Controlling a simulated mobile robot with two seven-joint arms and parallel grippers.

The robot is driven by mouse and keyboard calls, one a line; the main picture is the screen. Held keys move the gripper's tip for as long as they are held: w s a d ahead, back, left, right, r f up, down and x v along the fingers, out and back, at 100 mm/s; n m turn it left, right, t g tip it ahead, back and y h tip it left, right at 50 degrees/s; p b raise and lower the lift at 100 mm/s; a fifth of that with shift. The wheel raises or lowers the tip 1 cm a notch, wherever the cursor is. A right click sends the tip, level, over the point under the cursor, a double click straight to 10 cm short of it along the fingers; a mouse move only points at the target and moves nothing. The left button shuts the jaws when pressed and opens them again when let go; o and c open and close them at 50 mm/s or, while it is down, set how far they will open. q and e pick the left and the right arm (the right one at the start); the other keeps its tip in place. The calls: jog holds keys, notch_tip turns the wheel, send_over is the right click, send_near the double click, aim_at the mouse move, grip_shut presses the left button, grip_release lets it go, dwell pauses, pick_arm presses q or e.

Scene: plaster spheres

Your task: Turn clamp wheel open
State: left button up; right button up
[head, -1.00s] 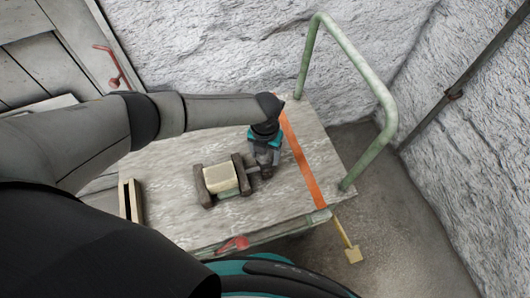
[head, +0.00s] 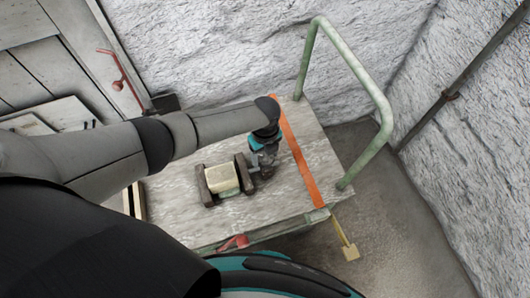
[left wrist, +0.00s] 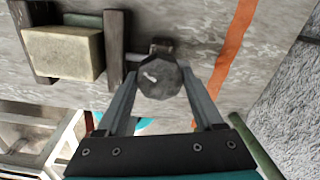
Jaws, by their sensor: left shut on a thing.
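A clamp with two dark jaws (head: 242,175) stands on the cart top, with a pale block (head: 222,180) between the jaws. In the left wrist view the block (left wrist: 62,53) sits at upper left, beside the clamp's dark jaw (left wrist: 116,50). The dark, many-sided clamp wheel (left wrist: 160,82) is on a short screw right of that jaw. My left gripper (head: 264,174) is at the right end of the clamp. In the wrist view its fingers (left wrist: 160,74) are shut on the wheel, one on each side. In the head view the wheel is mostly hidden by the gripper. My right gripper is out of view.
The grey cart top (head: 190,222) has an orange stripe (head: 299,152) right of the clamp. A green rail (head: 352,62) rises at the cart's right end. A red handle (head: 234,242) is at the front edge. Rough white walls stand behind and right.

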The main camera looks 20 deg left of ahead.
aim_at(265, 156)
pick_arm(q)
jog(key=n+p, duration=0.1)
jog(key=n, duration=0.4)
jog(key=shift+n, duration=0.3)
jog(key=n+p, duration=0.2)
jog(key=n, duration=0.4)
jog(key=n+p, duration=0.1)
jog(key=n, duration=0.5)
jog(key=shift+n, duration=0.3)
jog(key=n, duration=0.5)
jog(key=shift+a+n+p, duration=0.1)
jog(key=shift+n+p, duration=0.3)
jog(key=o, duration=1.4)
jog(key=shift+c, duration=0.2)
notch_tip(265, 156, up, 15)
jog(key=p, duration=0.9)
jog(key=shift+p, duration=0.3)
